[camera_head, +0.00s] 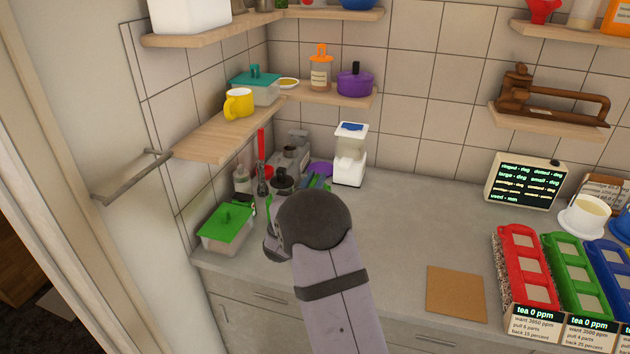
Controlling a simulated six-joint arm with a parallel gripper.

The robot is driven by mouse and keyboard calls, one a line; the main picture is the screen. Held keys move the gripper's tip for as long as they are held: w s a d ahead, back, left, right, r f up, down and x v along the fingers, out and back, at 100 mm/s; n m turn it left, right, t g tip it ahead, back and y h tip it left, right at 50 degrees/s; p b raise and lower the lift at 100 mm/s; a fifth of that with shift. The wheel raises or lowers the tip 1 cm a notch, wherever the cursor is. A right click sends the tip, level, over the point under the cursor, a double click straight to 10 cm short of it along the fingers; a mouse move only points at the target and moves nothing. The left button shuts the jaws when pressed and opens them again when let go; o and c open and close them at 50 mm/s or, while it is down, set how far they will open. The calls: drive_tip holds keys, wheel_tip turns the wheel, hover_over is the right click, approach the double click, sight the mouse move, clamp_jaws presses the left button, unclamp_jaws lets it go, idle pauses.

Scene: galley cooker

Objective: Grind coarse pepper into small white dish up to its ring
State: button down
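My arm reaches up from the bottom middle over the counter. My gripper (272,246) is mostly hidden behind the dark rounded joint of my arm; only a grey part shows at its left, and its fingers cannot be made out. I cannot pick out a pepper grinder for certain. A white appliance with a blue top (350,156) stands at the back of the counter. A white cup-like vessel with cream-coloured contents (585,215) stands at the right; I cannot tell whether it is the small white dish, and no ring is readable on it.
A green-lidded box (227,226) and several utensils crowd the left counter. Red (523,262), green (566,270) and blue bins with labels stand at the right, before a display box (524,181). A brown board (456,292) lies near the front edge. The middle counter is clear.

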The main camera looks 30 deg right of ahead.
drive_tip(key=shift+m+g+h, duration=0.3)
drive_tip(key=shift+g, duration=0.1)
drive_tip(key=m+g+h, duration=0.3)
drive_tip(key=m+g, duration=0.1)
drive_tip(key=g, duration=0.1)
drive_tip(key=shift+m+g+h, duration=0.6)
drive_tip(key=shift+m+g, duration=0.5)
drive_tip(key=shift+g, duration=0.7)
drive_tip(key=shift+m+g+b, duration=0.35)
drive_tip(key=shift+m+g, duration=0.05)
drive_tip(key=shift+g, duration=0.2)
drive_tip(key=c, duration=1.7)
unclamp_jaws()
drive_tip(key=shift+o, duration=0.2)
